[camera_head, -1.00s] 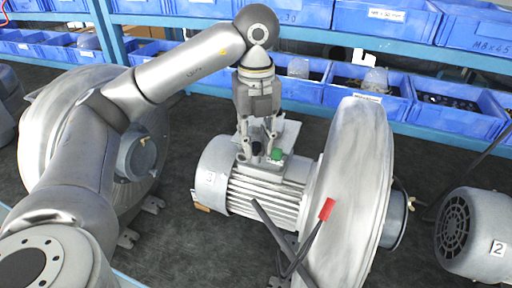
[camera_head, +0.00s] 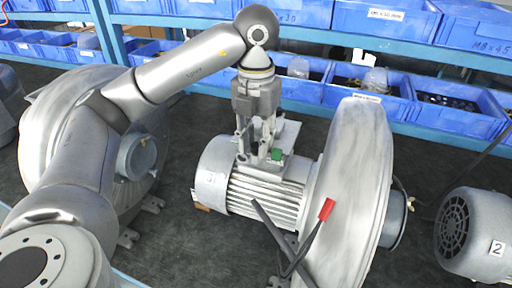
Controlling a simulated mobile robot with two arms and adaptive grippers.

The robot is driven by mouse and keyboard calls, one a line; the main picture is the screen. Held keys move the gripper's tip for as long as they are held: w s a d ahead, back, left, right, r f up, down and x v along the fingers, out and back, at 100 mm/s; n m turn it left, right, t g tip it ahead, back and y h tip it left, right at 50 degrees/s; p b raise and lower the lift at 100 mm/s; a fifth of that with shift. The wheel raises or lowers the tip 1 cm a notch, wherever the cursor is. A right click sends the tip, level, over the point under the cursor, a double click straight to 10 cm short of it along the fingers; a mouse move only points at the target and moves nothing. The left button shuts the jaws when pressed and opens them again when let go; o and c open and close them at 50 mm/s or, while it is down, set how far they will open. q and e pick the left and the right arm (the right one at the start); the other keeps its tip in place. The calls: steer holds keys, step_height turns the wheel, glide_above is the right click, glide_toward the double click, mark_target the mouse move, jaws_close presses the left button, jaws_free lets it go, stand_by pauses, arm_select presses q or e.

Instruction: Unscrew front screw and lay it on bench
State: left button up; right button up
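A grey blower motor (camera_head: 265,195) with a finned body lies on the dark bench (camera_head: 170,247), joined to a large round fan housing (camera_head: 352,190). My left gripper (camera_head: 256,155) points down over the terminal box on top of the motor. Its fingers are around the box's near side, close to a small green part (camera_head: 277,154). The front screw cannot be made out; the fingers hide that spot. I cannot tell whether the fingers are closed on anything. My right gripper is not in view.
Another blower (camera_head: 137,160) stands at the left behind my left arm. A motor marked 2 (camera_head: 474,235) is at the right. Blue bins (camera_head: 455,112) line the shelf behind. A cable with a red tag (camera_head: 327,209) crosses in front of the motor. Bare bench shows at the front left.

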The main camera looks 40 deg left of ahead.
arm_select(q)
steer(key=m, duration=0.4)
steer(key=shift+m, duration=0.3)
steer(key=m, duration=0.8)
steer(key=shift+m, duration=0.4)
steer(key=m, duration=0.3)
steer(key=shift+m, duration=0.4)
